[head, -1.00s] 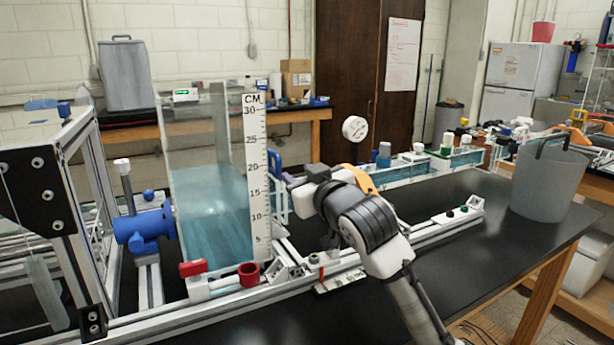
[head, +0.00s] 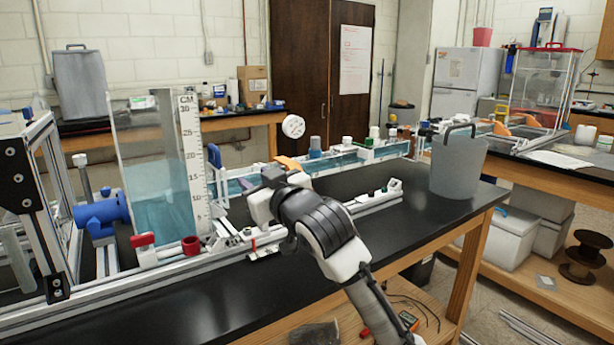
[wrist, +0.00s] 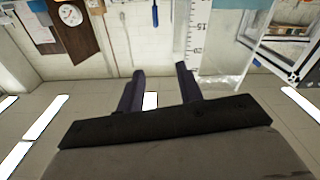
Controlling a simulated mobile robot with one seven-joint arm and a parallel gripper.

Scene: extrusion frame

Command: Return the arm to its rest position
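My gripper (wrist: 160,88) shows in the wrist view with its two dark fingers spread apart and nothing between them. In the head view my arm comes up from the bottom right, bent over the black bench, and my gripper (head: 270,178) is partly hidden behind its white and black links. The clear water tank (head: 150,165) with a CM ruler (head: 190,150) stands to the left of my gripper. No contact with it shows.
The aluminium extrusion frame (head: 60,288) runs along the bench at left, carrying a blue valve (head: 102,215) and a red ring (head: 191,245). A grey bucket (head: 458,168) stands at the bench's right end. The bench front (head: 240,310) is clear.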

